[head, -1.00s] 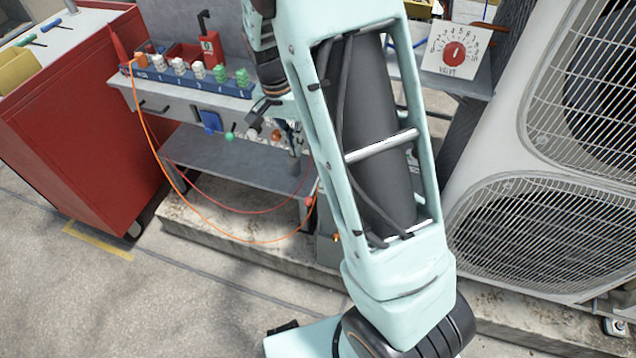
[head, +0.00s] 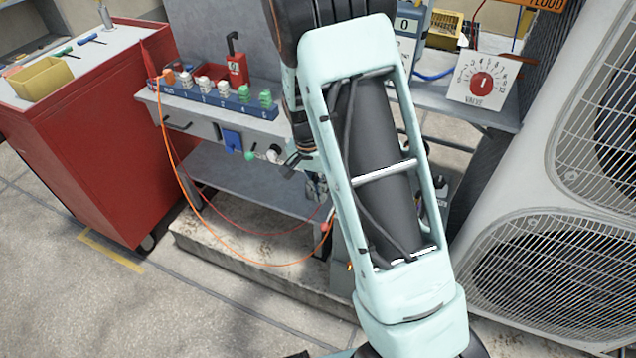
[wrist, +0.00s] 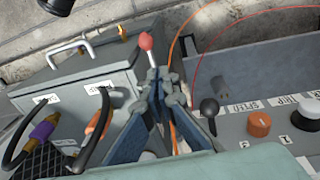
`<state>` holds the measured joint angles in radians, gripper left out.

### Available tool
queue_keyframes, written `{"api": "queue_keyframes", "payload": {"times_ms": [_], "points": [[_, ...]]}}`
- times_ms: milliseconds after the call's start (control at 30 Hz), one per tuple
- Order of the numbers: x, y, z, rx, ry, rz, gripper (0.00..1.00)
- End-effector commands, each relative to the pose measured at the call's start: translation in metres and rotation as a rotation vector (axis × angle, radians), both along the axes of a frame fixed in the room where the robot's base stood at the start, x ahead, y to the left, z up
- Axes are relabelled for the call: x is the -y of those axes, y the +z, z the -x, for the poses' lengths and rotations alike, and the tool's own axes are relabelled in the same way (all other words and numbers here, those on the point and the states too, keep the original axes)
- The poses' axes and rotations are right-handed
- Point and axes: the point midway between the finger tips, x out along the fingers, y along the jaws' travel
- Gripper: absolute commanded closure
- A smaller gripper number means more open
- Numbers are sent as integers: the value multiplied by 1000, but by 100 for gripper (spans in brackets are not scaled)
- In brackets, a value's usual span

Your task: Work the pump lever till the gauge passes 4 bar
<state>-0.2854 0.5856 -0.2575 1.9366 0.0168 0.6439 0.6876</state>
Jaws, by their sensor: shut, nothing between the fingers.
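In the wrist view, my gripper (wrist: 163,76) is shut with nothing between its fingers. A lever with a red knob (wrist: 145,41) stands just beyond the fingertips, its lower part hidden behind them. I cannot tell whether they touch. It rises beside a grey box (wrist: 75,85) with a handle and plugged cables. A black-knobbed lever (wrist: 208,107) stands on a panel to the right of my fingers. I cannot read which lever is the pump's. I make out no pressure gauge; a dial marked VALVE (head: 483,84) shows in the head view.
An orange knob (wrist: 259,123) sits on the labelled panel. An orange cable (head: 188,205) hangs in a loop from the bench. A red cabinet (head: 90,150) stands at left and a large condenser (head: 545,215) at right. The floor at front left is clear.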

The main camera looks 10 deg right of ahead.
Motion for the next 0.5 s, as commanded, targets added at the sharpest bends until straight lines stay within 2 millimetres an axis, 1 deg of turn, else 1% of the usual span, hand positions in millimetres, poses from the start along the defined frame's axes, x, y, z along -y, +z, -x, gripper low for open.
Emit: {"api": "queue_keyframes", "payload": {"times_ms": [33,100,200,333,500], "points": [[2,-14,1,-5,-2,1,100],[4,-25,2,-4,-1,1,100],[3,-37,12,-3,0,0,100],[2,-47,19,-1,0,1,100],[2,-51,22,1,-1,1,100]]}}
